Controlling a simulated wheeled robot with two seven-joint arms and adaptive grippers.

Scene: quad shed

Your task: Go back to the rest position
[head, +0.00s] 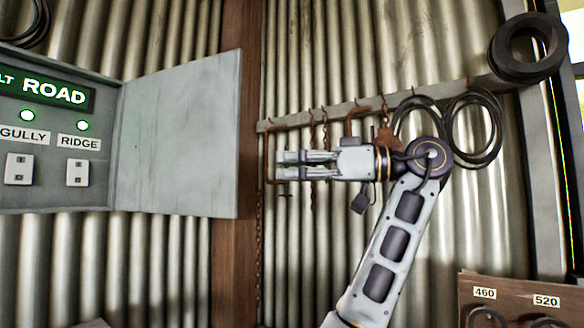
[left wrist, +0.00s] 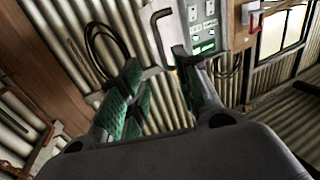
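My left gripper (head: 279,165) is raised in front of the corrugated wall in the head view, its fingers pointing left. The gripper is to the right of the grey cabinet's open door (head: 180,135), with a gap in the picture between fingertips and door. It overlaps the hanging chains and hooks behind it; I cannot tell how far they are from it. My right gripper is in neither view.
The cabinet (head: 58,192) has a lit ROAD sign (head: 54,92), green lamps and switches (head: 77,173). A wooden post (head: 235,260) stands beside it. A hook rail (head: 345,108) carries chains and black coils (head: 472,128).

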